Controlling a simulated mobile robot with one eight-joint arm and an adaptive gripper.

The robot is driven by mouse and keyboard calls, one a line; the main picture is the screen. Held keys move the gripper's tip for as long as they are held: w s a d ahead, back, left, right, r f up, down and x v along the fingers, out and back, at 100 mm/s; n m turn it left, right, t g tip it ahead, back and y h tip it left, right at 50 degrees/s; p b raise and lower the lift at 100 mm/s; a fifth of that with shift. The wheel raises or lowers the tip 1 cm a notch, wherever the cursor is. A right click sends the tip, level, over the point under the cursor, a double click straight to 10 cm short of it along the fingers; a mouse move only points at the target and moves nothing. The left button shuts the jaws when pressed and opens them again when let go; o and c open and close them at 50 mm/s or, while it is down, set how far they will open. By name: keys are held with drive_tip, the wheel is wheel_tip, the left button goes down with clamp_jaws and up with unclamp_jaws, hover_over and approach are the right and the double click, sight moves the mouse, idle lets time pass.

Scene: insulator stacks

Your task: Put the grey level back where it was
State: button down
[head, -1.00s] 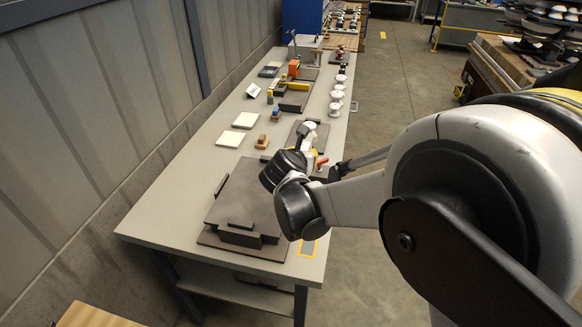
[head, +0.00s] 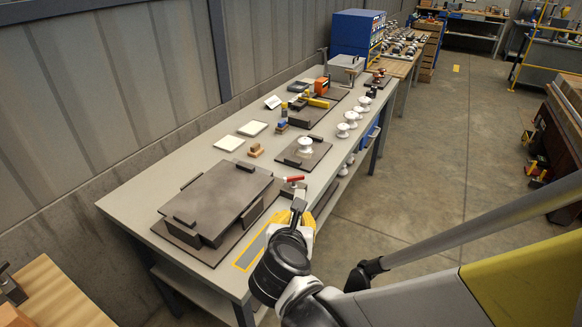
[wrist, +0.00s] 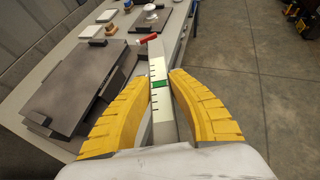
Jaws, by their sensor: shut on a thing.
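The grey level (wrist: 157,68) is a long narrow bar with a pale face, dark tick marks and a green vial. In the wrist view it lies between the yellow fingers of my gripper (wrist: 158,84), which is shut on it. In the head view my gripper (head: 302,214) is over the front right edge of the bench, and the level (head: 297,209) shows only in part, as a dark bar. A grey rectangle with a yellow outline (head: 249,252) is marked on the bench, to the left of my gripper. No object stands on it.
A big dark plate stack (head: 222,198) fills the near end of the bench (head: 130,197), left of the outline. Behind the gripper are a red-handled clamp (head: 293,179) and a dark board with a white insulator (head: 305,145). Several white insulators line the right edge.

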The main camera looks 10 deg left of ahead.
drive_tip(key=w+a+f+b, duration=0.1)
drive_tip(key=w+a+f, duration=0.1)
drive_tip(key=a, duration=0.1)
drive_tip(key=w+a+f+b, duration=0.1)
drive_tip(key=a+f+b, duration=0.1)
drive_tip(key=a, duration=0.2)
drive_tip(key=w+a+f+b, duration=0.2)
drive_tip(key=a+f, duration=0.1)
drive_tip(key=shift+w+a+f, duration=0.1)
drive_tip(key=shift+w+a, duration=0.05)
drive_tip(key=shift+w, duration=0.15)
wheel_tip(320, 180, down, 4)
drive_tip(key=shift+f+b, duration=0.1)
drive_tip(key=shift+b, duration=1.15)
drive_tip(key=shift+r, duration=0.2)
drive_tip(key=shift+f, duration=0.15)
drive_tip(key=shift+f, duration=0.5)
drive_tip(key=c, duration=1.3)
unclamp_jaws()
drive_tip(key=shift+c, duration=0.2)
